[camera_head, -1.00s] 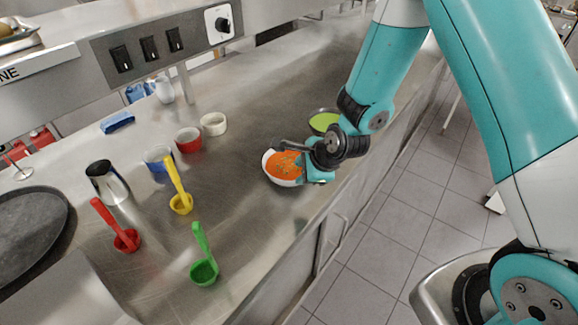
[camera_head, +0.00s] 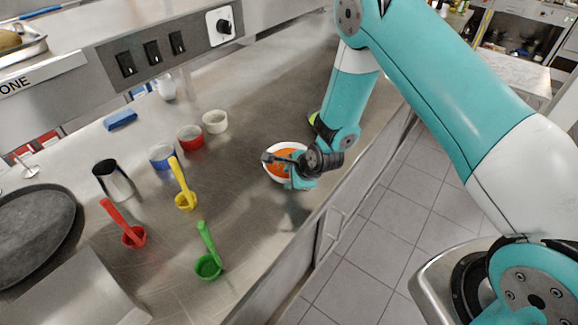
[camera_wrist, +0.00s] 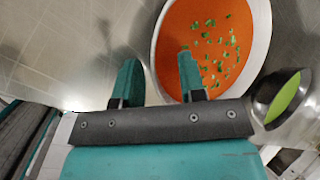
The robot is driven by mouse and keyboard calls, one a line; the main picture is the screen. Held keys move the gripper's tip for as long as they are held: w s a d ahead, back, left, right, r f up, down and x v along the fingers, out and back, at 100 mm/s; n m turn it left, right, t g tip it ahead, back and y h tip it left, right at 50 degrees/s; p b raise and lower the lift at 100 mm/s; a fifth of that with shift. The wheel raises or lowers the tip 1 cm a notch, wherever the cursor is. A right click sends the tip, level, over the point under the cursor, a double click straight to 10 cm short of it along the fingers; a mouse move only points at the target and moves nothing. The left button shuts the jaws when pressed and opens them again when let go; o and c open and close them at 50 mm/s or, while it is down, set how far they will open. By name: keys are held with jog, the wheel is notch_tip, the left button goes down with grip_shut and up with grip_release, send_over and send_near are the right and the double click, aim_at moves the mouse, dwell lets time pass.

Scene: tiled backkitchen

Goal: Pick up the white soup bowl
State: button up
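The white soup bowl (camera_head: 289,145) stands on the steel counter, full of orange soup with green bits. In the wrist view its white rim (camera_wrist: 263,42) fills the upper middle. My gripper (camera_head: 293,182) is at the bowl's near right side in the head view, and the wrist hides part of the bowl. In the wrist view my gripper (camera_wrist: 159,68) has its two teal fingers apart. The right finger overlaps the soup and the left one lies outside the rim, so the near rim shows between them. Contact cannot be told.
A dark bowl with green soup (camera_wrist: 262,106) stands close beside the white bowl. Red (camera_head: 132,237), yellow (camera_head: 186,201) and green (camera_head: 208,266) ladles, several small cups and a steel jug (camera_head: 112,180) are to the left. The counter's front edge is close to the gripper.

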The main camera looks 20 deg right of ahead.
jog(key=shift+s, duration=0.1)
grip_shut()
